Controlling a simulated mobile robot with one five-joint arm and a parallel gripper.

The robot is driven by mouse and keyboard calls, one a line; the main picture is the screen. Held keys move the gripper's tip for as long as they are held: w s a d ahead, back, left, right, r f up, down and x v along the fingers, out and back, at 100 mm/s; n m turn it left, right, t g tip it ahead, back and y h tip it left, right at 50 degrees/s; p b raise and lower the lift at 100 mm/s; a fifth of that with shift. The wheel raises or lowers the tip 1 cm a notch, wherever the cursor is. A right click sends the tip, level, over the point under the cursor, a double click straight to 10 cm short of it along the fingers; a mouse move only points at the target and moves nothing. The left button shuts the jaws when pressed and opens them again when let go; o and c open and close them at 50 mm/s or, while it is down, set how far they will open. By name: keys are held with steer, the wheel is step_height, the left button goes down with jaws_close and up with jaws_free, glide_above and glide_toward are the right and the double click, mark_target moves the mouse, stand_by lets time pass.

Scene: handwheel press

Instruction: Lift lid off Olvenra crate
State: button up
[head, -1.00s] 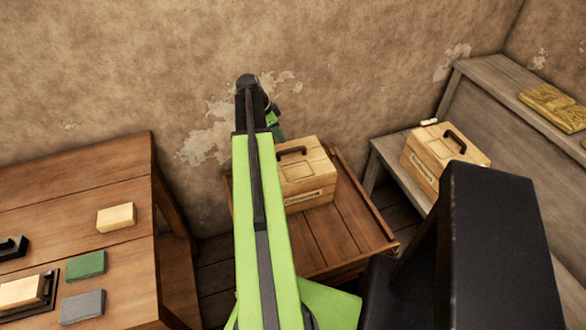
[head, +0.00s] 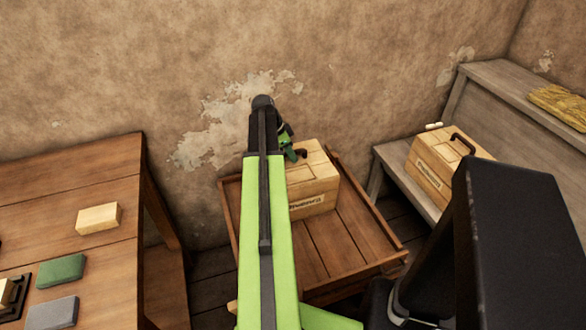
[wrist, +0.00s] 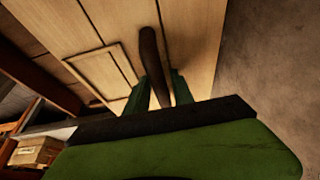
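A pale wooden crate (head: 318,184) with a lidded top stands on the low brown table (head: 345,240). Its front label is too blurred to read surely. In the wrist view the lid (wrist: 100,30) lies close below, and its dark handle (wrist: 149,50) runs between the two green fingers of my gripper (wrist: 160,92). The fingers are apart, with a small gap on the handle's right side. In the head view my gripper (head: 288,148) is at the crate's top left, and my arm hides the handle and the crate's left part. The lid appears seated.
A similar crate (head: 440,172) with a dark handle stands on the grey bench (head: 388,160) at the right. A brown table (head: 90,185) at the left holds blocks. The wall (head: 180,60) is close behind my gripper.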

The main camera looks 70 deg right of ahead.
jaws_close()
stand_by(1.3)
